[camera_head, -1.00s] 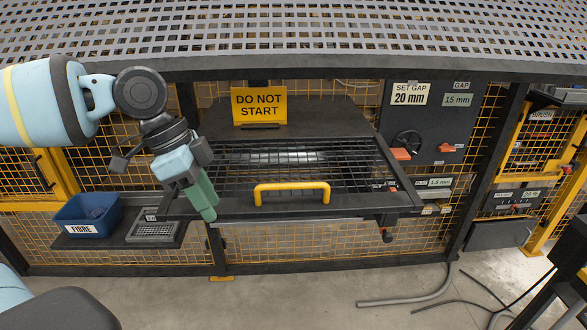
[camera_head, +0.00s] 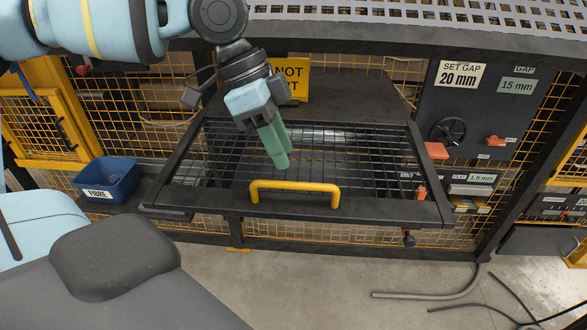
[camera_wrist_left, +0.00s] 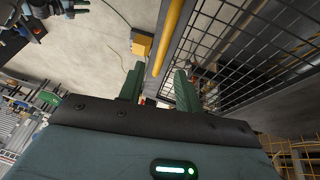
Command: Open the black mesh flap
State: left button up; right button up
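The black mesh flap (camera_head: 330,160) lies roughly flat in its dark frame, with a yellow bar handle (camera_head: 295,186) along its front edge. My left gripper (camera_head: 279,163) hangs over the mesh, its green fingers pointing down just behind the handle as seen in the head view. In the left wrist view the two fingers (camera_wrist_left: 158,88) are apart and the yellow handle (camera_wrist_left: 168,38) lines up with the gap between them. Whether the handle is within the fingers' reach is hard to tell.
A blue bin labelled FIBRE (camera_head: 107,178) stands left of the flap. A yellow DO NOT START sign (camera_head: 289,80), partly hidden by my arm, stands behind it. A control panel (camera_head: 480,110) with a handwheel is at the right. Cables (camera_head: 430,293) lie on the floor.

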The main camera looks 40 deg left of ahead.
aim_at(298, 183)
pick_arm(q)
jog(key=shift+x, duration=2.75)
jog(key=shift+c, duration=0.2)
grip_shut()
